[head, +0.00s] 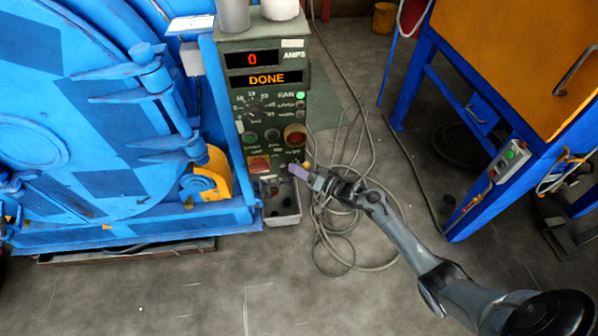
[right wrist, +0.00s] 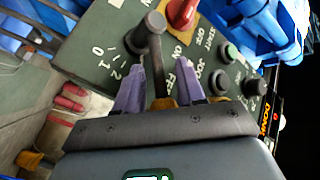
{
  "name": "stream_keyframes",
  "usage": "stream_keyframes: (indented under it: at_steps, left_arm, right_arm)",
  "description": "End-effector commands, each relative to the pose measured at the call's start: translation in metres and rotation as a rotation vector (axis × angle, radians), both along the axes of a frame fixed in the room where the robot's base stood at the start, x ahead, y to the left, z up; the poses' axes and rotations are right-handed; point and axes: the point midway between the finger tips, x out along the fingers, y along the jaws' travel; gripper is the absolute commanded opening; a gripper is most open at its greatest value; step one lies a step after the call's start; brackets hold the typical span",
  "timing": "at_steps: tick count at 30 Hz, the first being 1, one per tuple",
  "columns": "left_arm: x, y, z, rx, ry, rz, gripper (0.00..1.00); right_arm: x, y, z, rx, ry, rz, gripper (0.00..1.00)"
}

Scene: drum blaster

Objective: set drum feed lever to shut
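The drum feed lever (right wrist: 155,48) is a dark grey bar with a rounded knob, standing out from the green control panel (right wrist: 116,30) in the right wrist view. A scale marked 0, 1, 2 lies to its left, and a partly covered label that seems to read FEED lies to its right. My right gripper (right wrist: 160,82) has two purple fingers spread apart, with the lever's shaft between them; I cannot tell whether either finger touches it. In the head view the right gripper (head: 297,171) is at the panel's lower right, and I cannot make out the lever there. My left gripper is not in view.
The control box (head: 262,120) shows 0 AMPS and DONE. The blue blaster door (head: 60,110) stands at left. Loose cables (head: 345,240) lie on the floor below my right arm. A blue-framed machine (head: 510,80) stands at right.

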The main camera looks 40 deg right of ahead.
Motion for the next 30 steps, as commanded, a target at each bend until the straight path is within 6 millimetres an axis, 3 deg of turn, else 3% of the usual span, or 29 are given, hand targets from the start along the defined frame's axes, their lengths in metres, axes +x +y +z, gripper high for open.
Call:
stream_keyframes:
  at_steps: [10,18,30]
  left_arm:
    - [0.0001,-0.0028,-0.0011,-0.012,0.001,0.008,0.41]
    - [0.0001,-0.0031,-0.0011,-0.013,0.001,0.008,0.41]
    - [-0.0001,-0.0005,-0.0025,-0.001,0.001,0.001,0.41]
  right_arm:
    - [0.0031,0.0012,0.0001,0.0,0.001,0.0,0.39]
    - [0.003,0.0009,0.0002,0.0,0.0,0.0,0.0]
    - [0.0035,-0.0001,0.0015,0.006,-0.008,-0.002,0.0]
